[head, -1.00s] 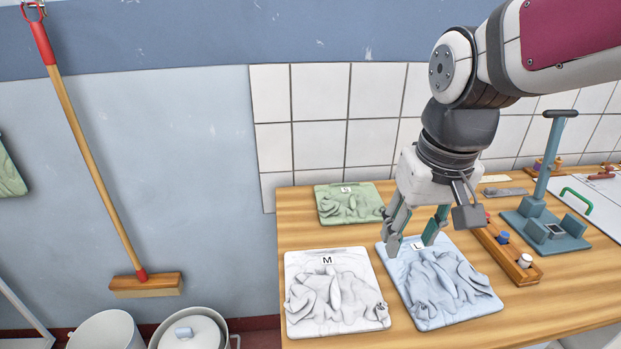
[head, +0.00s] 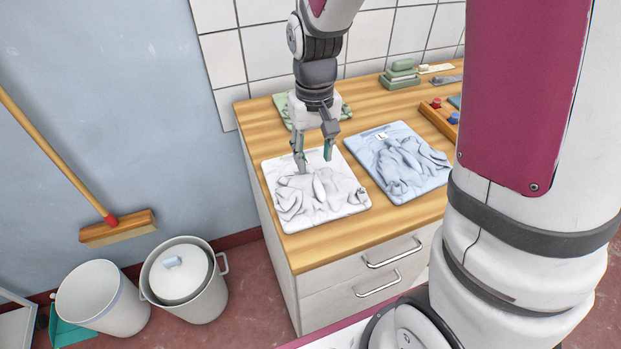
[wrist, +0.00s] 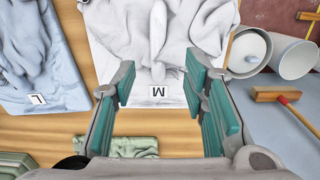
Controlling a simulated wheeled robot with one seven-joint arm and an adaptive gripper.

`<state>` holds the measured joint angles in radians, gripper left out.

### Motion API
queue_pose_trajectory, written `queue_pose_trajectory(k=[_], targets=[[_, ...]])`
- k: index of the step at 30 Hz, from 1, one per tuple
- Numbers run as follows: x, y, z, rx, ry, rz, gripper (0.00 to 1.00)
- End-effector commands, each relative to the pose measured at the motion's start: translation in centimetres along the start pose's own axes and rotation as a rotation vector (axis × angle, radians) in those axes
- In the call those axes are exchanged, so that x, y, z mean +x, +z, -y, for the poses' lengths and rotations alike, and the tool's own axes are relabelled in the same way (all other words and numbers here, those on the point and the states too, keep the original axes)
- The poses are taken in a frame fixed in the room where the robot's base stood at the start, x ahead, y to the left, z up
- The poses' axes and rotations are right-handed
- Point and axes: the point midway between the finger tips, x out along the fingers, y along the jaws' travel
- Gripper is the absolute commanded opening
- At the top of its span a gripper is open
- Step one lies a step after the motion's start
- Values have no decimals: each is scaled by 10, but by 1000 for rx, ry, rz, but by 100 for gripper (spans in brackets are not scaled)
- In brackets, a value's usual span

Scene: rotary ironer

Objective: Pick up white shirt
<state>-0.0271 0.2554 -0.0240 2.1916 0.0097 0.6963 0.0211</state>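The white shirt (head: 318,194) lies crumpled on a flat white panel on the wooden counter, at the counter's left front corner. In the wrist view the white shirt (wrist: 165,28) lies ahead of the fingers, with its M label (wrist: 154,91) between them. My gripper (head: 314,166) is open and empty, pointing down over the back part of the white shirt's panel. In the wrist view my gripper (wrist: 162,85) shows its two green-padded fingers wide apart. I cannot tell whether the fingertips touch the panel.
A blue shirt (head: 403,163) marked L lies close to the right. A green shirt (head: 345,108) lies behind, partly hidden by my gripper. A wooden tray (head: 440,119) is farther right. Buckets (head: 103,298) and a broom (head: 118,228) stand left of the counter (head: 283,248).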

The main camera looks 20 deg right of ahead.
Motion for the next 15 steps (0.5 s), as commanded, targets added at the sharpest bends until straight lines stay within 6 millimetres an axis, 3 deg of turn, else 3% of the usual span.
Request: queue_pose_trajectory(k=[8,15], targets=[[20,-1,0,0,0,1,40],[52,-7,-1,1,0,2,40]])
